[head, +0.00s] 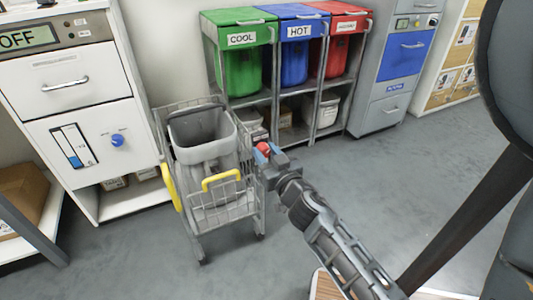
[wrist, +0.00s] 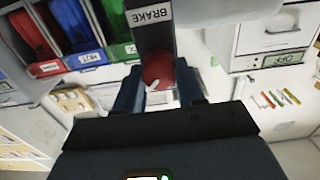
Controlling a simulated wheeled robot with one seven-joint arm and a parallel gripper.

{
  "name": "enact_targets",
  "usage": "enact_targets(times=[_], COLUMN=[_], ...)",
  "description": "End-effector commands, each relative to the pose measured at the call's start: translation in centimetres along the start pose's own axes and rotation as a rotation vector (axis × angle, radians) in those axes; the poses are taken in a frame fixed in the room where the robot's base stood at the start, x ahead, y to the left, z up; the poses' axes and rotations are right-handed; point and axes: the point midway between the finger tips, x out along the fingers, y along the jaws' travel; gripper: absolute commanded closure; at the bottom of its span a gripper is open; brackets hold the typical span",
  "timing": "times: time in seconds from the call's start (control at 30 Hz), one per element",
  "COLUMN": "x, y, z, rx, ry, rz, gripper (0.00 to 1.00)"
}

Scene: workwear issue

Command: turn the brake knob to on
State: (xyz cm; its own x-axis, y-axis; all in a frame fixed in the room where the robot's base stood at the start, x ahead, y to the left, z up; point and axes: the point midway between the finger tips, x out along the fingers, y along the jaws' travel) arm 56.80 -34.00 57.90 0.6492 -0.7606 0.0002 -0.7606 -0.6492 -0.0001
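The red brake knob (head: 263,149) is at the right side of the wire cart (head: 225,212), at the tip of my arm. In the wrist view the round red knob (wrist: 158,68) sits on a dark plate (wrist: 153,35) with an upside-down BRAKE label (wrist: 150,15). A short white mark shows on the knob's lower edge. My gripper (wrist: 160,80) has its two dark blue fingers parted, one on each side of the knob. I cannot tell whether they touch it. No on or off marking is readable beside the knob.
A grey bin (head: 200,135) sits in the cart, which has yellow handles (head: 220,179). A white cabinet (head: 75,90) with a blue knob (head: 117,140) and an OFF display (head: 22,39) stands left. Green, blue and red bins stand behind. The floor (head: 445,160) at right is clear.

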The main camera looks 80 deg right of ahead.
Motion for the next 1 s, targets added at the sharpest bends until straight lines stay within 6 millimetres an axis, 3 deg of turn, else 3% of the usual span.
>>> enact_targets(times=[0.3, 0.67, 1.0], x=[-0.02, -0.03, -0.05], y=[-0.01, -0.11, -0.18], z=[0.00, 0.06, 0.19], rx=[0.000, -0.063, -0.317], ry=[0.000, 0.000, 0.000], rz=[0.000, -0.002, -0.002], gripper=[0.92, 0.92, 0.92])
